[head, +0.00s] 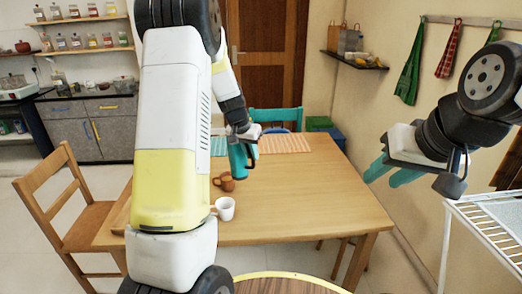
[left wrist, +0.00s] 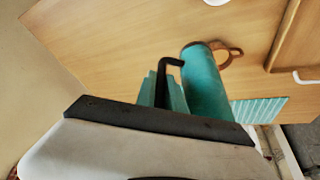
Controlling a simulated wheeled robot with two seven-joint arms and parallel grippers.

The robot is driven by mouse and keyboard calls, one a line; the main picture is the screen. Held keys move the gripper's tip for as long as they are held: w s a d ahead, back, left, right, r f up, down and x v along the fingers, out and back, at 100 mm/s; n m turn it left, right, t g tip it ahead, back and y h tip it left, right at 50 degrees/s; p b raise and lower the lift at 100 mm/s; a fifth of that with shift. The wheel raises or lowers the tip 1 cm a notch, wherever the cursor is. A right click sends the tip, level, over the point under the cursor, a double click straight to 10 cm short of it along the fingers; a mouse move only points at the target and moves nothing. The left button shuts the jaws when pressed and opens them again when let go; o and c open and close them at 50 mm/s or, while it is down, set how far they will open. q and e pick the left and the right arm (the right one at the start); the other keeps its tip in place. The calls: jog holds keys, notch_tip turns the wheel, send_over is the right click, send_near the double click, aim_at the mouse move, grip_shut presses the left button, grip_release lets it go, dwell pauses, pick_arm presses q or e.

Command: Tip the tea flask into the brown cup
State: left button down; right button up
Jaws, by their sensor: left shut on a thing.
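The tea flask (head: 238,160) is a teal cylinder with a black handle. It also shows in the left wrist view (left wrist: 205,88). My left gripper (left wrist: 164,88) is shut on the black handle, with a teal finger on each side. In the head view the flask looks slightly tilted, with its lower end just above and right of the brown cup (head: 226,183). In the left wrist view the flask hides most of the cup, and its handle (left wrist: 238,53) shows beside it. Whether they touch cannot be told. My right gripper (head: 388,175) is open and empty, well right of the table.
A white mug (head: 225,209) stands on the wooden table (head: 310,195) in front of the brown cup. A striped orange placemat (head: 285,144) lies at the back. The table's right side is clear. A white wire rack (head: 490,225) stands below my right gripper.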

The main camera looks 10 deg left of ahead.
pick_arm(q)
jog(key=shift+y, duration=0.3)
jog(key=shift+r, duration=2.4)
